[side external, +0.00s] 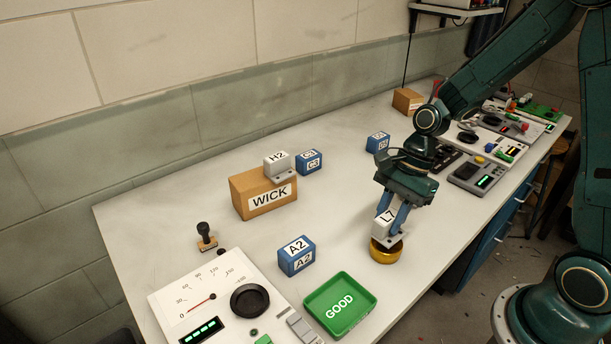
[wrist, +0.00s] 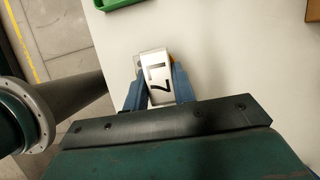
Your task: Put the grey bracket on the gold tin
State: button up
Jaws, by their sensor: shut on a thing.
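A light grey bracket marked L7 (side external: 383,225) is held between the blue fingers of my gripper (side external: 391,218), which is shut on it. It also shows in the wrist view (wrist: 159,80), between the two fingers (wrist: 158,85). The gold tin (side external: 384,254) stands on the bench directly under the bracket in the side view. The bracket's foot is at the tin's top; I cannot tell whether it touches. In the wrist view the bracket hides most of the tin. A similar grey bracket marked H2 (side external: 277,165) sits on the WICK box.
The cardboard WICK box (side external: 245,203), blue blocks (side external: 297,257) (side external: 309,162) (side external: 377,142) and a green GOOD tray (side external: 366,290) stand around the bench. A stamp (side external: 206,238) and gauge panel (side external: 170,300) are at left. Bench between the WICK box and the tin is clear.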

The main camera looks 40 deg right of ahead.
jog(key=shift+f, duration=0.85)
jog(key=shift+f, duration=0.15)
jog(key=o, duration=1)
jog(key=v, duration=1.2)
